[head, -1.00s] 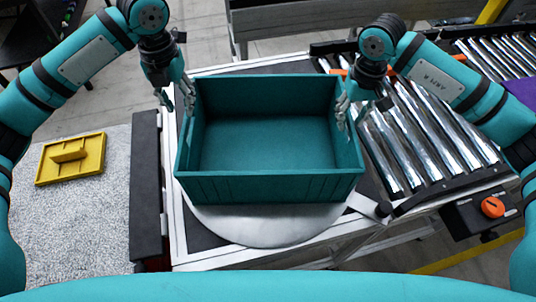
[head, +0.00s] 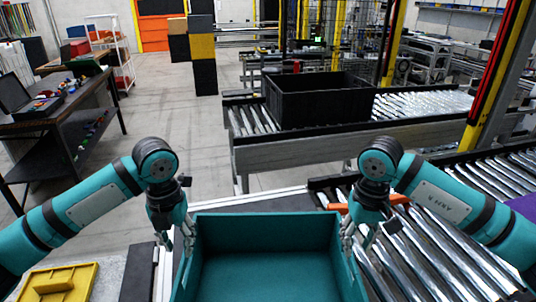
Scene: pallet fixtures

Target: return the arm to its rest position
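The large teal crate (head: 265,222) is empty as far as I can see and stands at the bottom middle, its front cut off by the picture edge. My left gripper (head: 176,240) points down at the crate's left wall, with its fingers spread apart. My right gripper (head: 358,235) points down at the crate's right wall, its fingers also apart. Both look empty. I cannot tell whether any finger touches the crate walls.
A roller conveyor (head: 420,255) lies right of the crate. Behind, a black bin (head: 318,103) sits on another conveyor. A yellow tray (head: 60,283) is at lower left. A dark workbench (head: 60,115) stands at far left. Open floor (head: 170,110) lies between.

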